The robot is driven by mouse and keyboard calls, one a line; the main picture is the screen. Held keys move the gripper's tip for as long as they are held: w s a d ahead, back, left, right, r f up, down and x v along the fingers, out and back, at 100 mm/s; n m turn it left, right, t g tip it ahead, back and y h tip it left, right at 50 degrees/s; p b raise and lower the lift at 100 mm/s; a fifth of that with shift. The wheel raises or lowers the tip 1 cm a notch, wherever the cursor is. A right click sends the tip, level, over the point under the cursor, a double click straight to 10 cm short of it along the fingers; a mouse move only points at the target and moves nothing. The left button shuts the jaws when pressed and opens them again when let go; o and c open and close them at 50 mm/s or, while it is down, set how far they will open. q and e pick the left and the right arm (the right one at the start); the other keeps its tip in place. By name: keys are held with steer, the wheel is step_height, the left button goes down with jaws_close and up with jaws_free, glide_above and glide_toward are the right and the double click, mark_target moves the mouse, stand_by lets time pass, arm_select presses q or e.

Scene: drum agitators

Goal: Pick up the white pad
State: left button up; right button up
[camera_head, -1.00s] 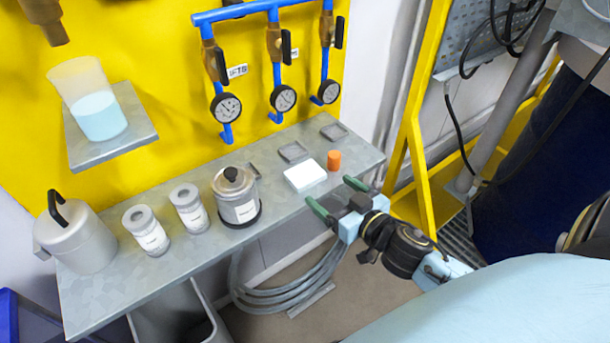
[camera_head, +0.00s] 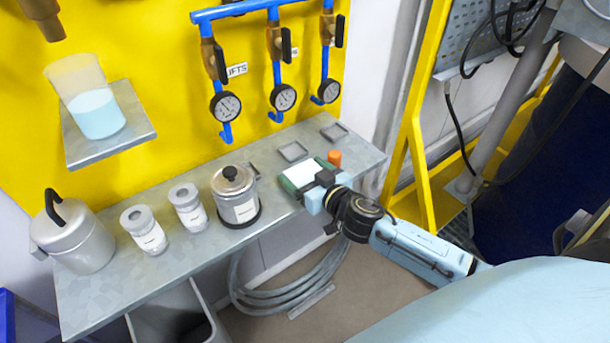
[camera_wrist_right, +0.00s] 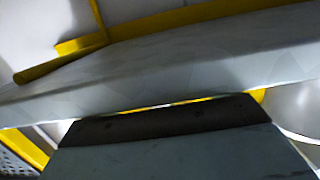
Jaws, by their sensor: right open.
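The white pad (camera_head: 302,171) lies on the grey metal shelf (camera_head: 275,217), near its right part, in the head view. My right gripper (camera_head: 304,170) reaches in from the front right with its green fingers apart, one on each side of the pad. I cannot tell whether the fingers touch it. The gripper's body hides the pad's near edge. The right wrist view shows a pale shelf-like surface (camera_wrist_right: 190,68) and a dark bar of the gripper; the pad does not show there. My left gripper is out of view.
An orange cylinder (camera_head: 335,158) stands close to the right finger. A lidded metal pot (camera_head: 236,198) stands left of the pad. Two small jars (camera_head: 189,207) and a handled canister (camera_head: 75,240) are further left. Shallow grey square trays (camera_head: 292,151) lie behind. Gauges hang above.

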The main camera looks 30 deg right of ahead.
mark_target(304, 174)
steer(key=c, duration=0.7)
steer(key=shift+r, duration=0.45)
steer(key=r+p, duration=0.1)
steer(key=r, duration=0.2)
steer(key=r+p, duration=0.1)
steer(key=r, duration=0.1)
steer(key=r+p, duration=0.1)
steer(key=r, duration=0.2)
steer(key=shift+s+a+r+p, duration=0.1)
steer(key=shift+a+r+p, duration=0.15)
steer(key=shift+r+p, duration=0.1)
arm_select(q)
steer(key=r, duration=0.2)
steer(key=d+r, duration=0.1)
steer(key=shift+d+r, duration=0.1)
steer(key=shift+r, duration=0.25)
arm_select(e)
steer(key=s+a+r+h, duration=0.1)
steer(key=s+a+r, duration=0.4)
steer(key=a, duration=0.3)
steer(key=shift+s+a+r+m, duration=0.2)
steer(key=shift+s+m, duration=0.2)
steer(key=shift+s, duration=0.45)
